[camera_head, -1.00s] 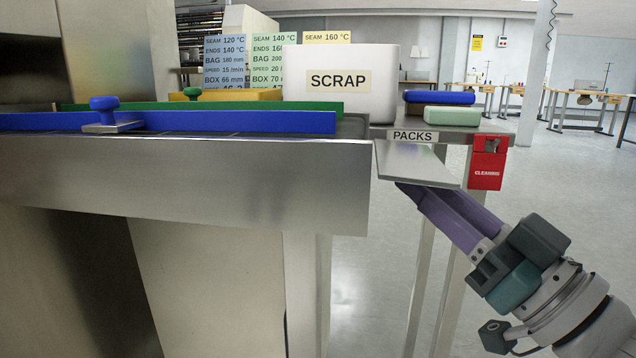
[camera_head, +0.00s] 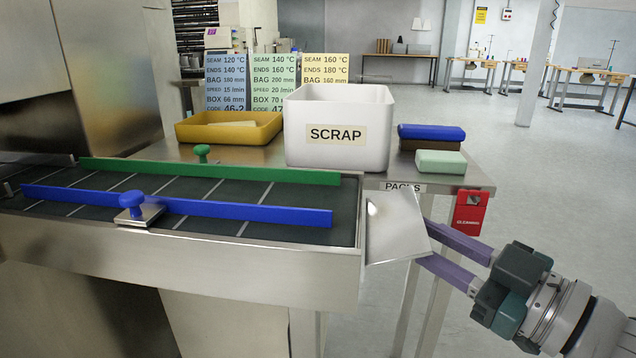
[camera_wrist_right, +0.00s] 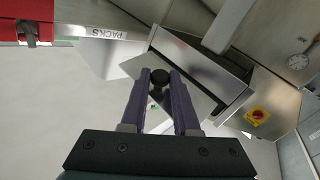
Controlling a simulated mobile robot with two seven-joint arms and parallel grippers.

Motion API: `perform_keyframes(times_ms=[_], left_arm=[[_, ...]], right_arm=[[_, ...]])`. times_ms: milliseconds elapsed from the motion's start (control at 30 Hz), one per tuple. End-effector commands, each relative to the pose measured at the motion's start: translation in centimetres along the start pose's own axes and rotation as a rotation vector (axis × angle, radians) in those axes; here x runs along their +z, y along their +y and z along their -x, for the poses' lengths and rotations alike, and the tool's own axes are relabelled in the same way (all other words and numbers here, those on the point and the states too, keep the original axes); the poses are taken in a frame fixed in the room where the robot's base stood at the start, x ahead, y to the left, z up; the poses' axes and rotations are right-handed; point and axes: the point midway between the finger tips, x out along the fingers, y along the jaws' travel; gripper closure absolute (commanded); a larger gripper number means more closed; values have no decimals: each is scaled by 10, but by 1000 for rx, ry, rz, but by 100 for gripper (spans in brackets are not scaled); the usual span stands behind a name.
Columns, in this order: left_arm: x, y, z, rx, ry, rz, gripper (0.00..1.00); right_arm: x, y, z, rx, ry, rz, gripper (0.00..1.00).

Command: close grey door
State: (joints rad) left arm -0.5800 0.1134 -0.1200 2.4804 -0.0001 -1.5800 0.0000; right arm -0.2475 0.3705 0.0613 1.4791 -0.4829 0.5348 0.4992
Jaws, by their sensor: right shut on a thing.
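The grey door looks to be the plain metal panel (camera_head: 393,228) at the right end of the conveyor, below the PACKS label; it stands out from the machine. My right gripper (camera_head: 424,243) reaches it from the right, with its purple fingertips at the panel's outer edge. In the right wrist view the panel (camera_wrist_right: 200,103) lies beyond the fingers. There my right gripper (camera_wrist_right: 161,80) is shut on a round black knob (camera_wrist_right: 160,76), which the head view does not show. My left gripper is not in view.
The conveyor has a blue rail (camera_head: 250,213) and a green rail (camera_head: 250,175). Behind stand a white SCRAP bin (camera_head: 340,105), a yellow tray (camera_head: 225,130) and packs (camera_head: 440,162). A red CLEANING box (camera_head: 470,212) hangs just above my right arm.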

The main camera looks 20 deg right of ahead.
Motion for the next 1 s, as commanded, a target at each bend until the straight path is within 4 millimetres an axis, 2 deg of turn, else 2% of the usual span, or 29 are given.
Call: perform_keyframes(times_ms=[33, 500, 800, 1000], left_arm=[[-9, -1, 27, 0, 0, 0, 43], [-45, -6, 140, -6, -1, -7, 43], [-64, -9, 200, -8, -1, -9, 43], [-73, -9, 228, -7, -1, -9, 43]], right_arm=[[-16, 6, -1, -13, -36, 29, 100], [-43, 10, -8, -133, -349, 322, 100], [-57, 7, -17, -209, -546, 507, 100], [-62, 3, -24, -254, -666, 617, 100]])
